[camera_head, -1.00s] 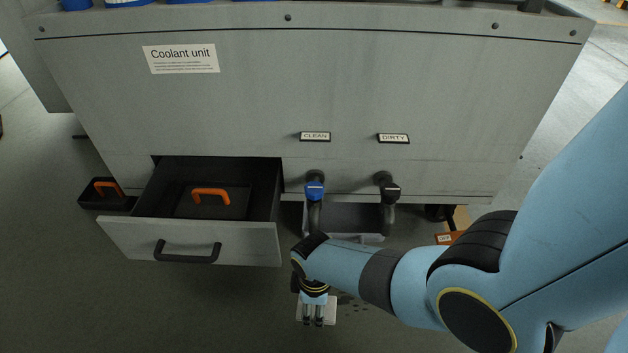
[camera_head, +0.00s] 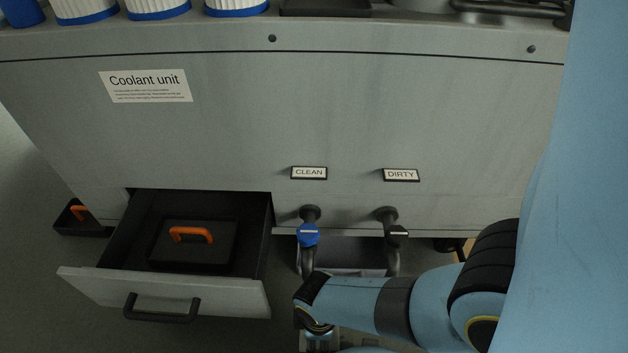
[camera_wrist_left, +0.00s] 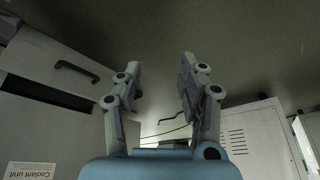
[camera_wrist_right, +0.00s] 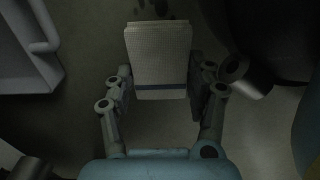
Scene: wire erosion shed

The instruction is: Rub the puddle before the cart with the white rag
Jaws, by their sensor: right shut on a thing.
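The folded white rag (camera_wrist_right: 158,45) with a blue stripe is in my right gripper (camera_wrist_right: 160,88), whose fingers are shut on its sides. Dark wet spots of the puddle (camera_wrist_right: 165,9) show on the floor at the top of the right wrist view, just past the rag's far edge. I cannot tell whether the rag touches the floor. In the head view my right wrist is at the bottom edge; the rag and puddle are not visible there. The grey cart labelled Coolant unit (camera_head: 230,120) fills that view. My left gripper (camera_wrist_left: 160,88) is open and empty.
A drawer (camera_head: 180,295) stands open at the cart's left, with an orange-handled black box (camera_head: 190,255) inside. Clean (camera_head: 308,233) and dirty (camera_head: 392,231) taps stick out above a grey bin (camera_head: 345,255). Another orange-handled black box (camera_head: 80,218) sits on the floor at left.

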